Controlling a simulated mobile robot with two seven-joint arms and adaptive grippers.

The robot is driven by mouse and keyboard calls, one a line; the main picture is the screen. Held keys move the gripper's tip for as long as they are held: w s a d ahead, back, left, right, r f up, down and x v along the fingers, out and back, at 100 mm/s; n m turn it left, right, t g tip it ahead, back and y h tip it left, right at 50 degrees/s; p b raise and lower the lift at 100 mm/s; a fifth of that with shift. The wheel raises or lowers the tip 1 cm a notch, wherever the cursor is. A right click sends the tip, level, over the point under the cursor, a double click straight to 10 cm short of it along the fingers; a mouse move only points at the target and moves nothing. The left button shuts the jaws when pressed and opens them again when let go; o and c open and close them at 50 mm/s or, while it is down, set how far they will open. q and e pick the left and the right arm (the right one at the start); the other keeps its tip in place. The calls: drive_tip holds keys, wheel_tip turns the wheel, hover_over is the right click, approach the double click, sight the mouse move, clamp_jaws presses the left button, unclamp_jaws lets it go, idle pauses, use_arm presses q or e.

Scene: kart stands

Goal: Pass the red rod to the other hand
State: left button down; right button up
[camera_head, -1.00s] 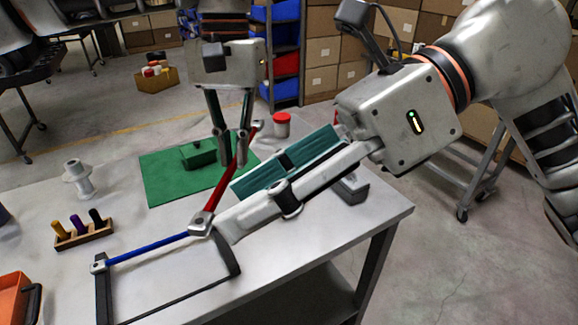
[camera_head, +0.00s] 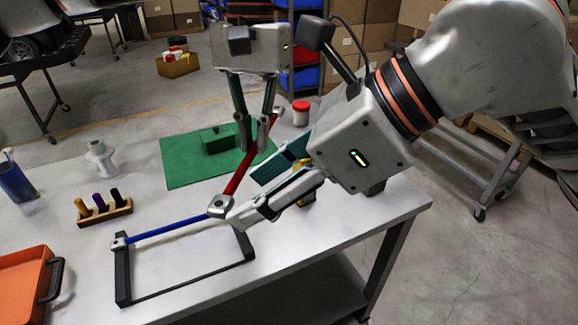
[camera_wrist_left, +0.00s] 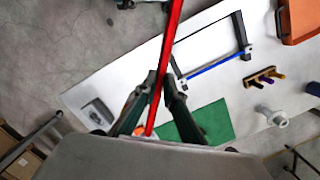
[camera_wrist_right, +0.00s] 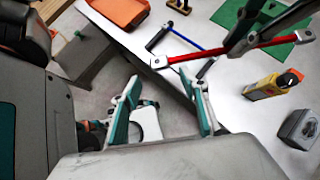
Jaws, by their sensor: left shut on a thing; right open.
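The red rod (camera_head: 237,172) has pale blocks at its ends and slants down to the left in the head view. My left gripper (camera_head: 257,143) is shut on it near its upper end and holds it above the table. The left wrist view shows the rod (camera_wrist_left: 166,50) between the closed fingers (camera_wrist_left: 163,88). My right gripper (camera_head: 248,198) is open at the lower right of the rod. In the right wrist view, its spread fingers (camera_wrist_right: 165,105) have nothing between them, and the rod (camera_wrist_right: 230,49) lies beyond the fingertips, apart from them.
A black frame (camera_head: 190,284) with a blue rod (camera_head: 165,231) stands on the white table (camera_head: 330,235). A green mat (camera_head: 180,165), peg rack (camera_head: 104,212), white spool (camera_head: 101,158), orange tray (camera_head: 22,285) and red-capped jar (camera_head: 301,115) surround it. A yellow tool (camera_wrist_right: 262,88) lies near my right gripper.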

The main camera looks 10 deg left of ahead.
sight(230, 209)
drive_tip(key=shift+x, duration=2.1)
use_arm(q)
drive_tip(key=shift+r, duration=0.1)
use_arm(e)
clamp_jaws()
use_arm(q)
drive_tip(key=c, duration=2)
unclamp_jaws()
drive_tip(key=shift+c, duration=0.2)
